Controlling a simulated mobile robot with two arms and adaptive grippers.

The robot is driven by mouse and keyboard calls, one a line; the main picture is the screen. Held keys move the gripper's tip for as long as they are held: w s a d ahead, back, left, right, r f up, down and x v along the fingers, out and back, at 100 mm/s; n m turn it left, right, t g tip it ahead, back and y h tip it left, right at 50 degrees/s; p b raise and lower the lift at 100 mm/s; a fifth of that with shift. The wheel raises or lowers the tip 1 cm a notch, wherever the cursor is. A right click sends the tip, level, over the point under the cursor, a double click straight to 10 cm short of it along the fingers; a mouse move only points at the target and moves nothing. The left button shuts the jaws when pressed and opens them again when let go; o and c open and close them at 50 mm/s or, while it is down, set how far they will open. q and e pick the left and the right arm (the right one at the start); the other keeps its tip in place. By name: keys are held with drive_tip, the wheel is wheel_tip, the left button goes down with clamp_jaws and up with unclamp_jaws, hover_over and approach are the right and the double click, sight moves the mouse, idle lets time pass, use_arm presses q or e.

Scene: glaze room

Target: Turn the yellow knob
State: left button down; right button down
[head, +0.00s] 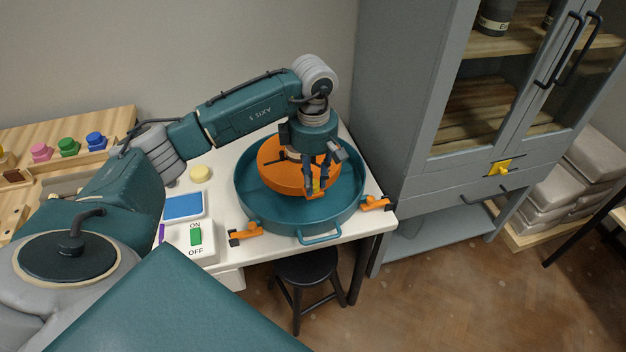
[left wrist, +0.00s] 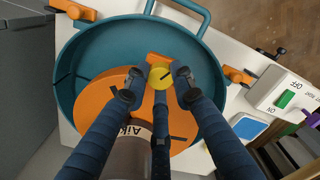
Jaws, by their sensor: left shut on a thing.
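The yellow knob (left wrist: 160,77) is a small round piece at an orange block (left wrist: 158,60) inside the teal basin. In the head view, a little of its yellow (head: 316,184) shows between my fingers. My left gripper (head: 318,183) reaches down from above into the basin, its fingers closed around the knob. In the left wrist view, the fingertips (left wrist: 158,88) stand on both sides of the knob, with a third finger below it. The knob's lower part is hidden. My right gripper is in neither view.
The teal basin (head: 260,208) holds an orange disc (head: 275,178) and stands on a white table (head: 350,228). Orange clamps (head: 245,234) sit at its edge. A switch box (head: 195,240) is at left. A grey cabinet (head: 400,130) with a yellow latch (head: 499,168) stands close at right.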

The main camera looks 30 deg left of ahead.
sight(314, 184)
use_arm(q)
drive_tip(key=n, duration=0.3)
drive_tip(key=shift+d+n, duration=0.1)
drive_tip(key=shift+n, duration=0.2)
drive_tip(key=shift+n+b, duration=0.4)
drive_tip(key=shift+n, duration=1.5)
drive_tip(key=shift+w, duration=0.1)
drive_tip(key=c, duration=1.5)
unclamp_jaws()
drive_tip(key=shift+o, duration=0.2)
drive_tip(key=shift+r, duration=0.1)
wheel_tip(314, 184, up, 12)
